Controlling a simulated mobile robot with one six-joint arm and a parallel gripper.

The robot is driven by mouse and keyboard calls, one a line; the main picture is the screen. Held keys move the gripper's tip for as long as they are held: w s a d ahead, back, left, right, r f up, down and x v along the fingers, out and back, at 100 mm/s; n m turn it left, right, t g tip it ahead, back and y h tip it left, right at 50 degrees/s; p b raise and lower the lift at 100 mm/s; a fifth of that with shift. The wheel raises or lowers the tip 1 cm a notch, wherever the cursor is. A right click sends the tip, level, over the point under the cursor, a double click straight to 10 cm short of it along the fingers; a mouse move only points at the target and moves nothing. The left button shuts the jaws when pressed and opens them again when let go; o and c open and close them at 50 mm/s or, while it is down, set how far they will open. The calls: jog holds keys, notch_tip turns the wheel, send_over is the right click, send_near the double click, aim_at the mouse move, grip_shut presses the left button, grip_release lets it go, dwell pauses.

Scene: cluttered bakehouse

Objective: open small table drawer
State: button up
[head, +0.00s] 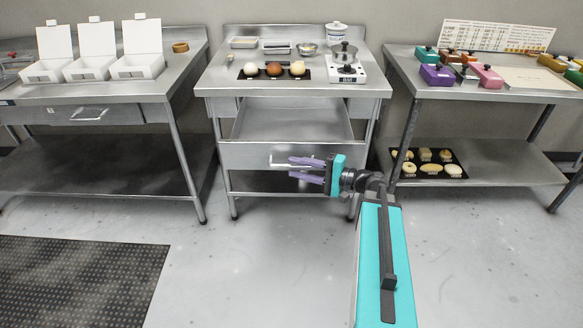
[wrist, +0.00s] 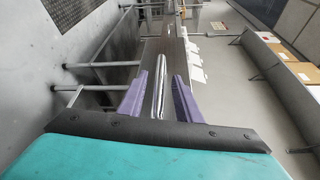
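The small table (head: 290,90) is the metal one in the middle of the head view. Its drawer (head: 240,155) stands pulled out, with its empty inside showing below the tabletop. The drawer's bar handle (head: 280,163) is on its front, partly hidden by my gripper (head: 292,169). My gripper is at the handle, its purple fingers apart. In the wrist view the silver handle bar (wrist: 158,88) lies between the fingers of my gripper (wrist: 160,84), with a narrow gap visible on each side.
The tabletop holds a black tray of buns (head: 273,73), a scale (head: 346,73) and containers. A left table (head: 100,95) bears white boxes and has a shut drawer. A right table (head: 500,92) holds coloured boxes, with a pastry tray (head: 411,171) below. The front floor is clear, with a dark mat (head: 75,280) at left.

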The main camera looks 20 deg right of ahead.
jog(key=v, duration=1)
jog(key=shift+s+d+b, duration=0.15)
jog(key=shift+s+b, duration=0.1)
jog(key=shift+b, duration=0.15)
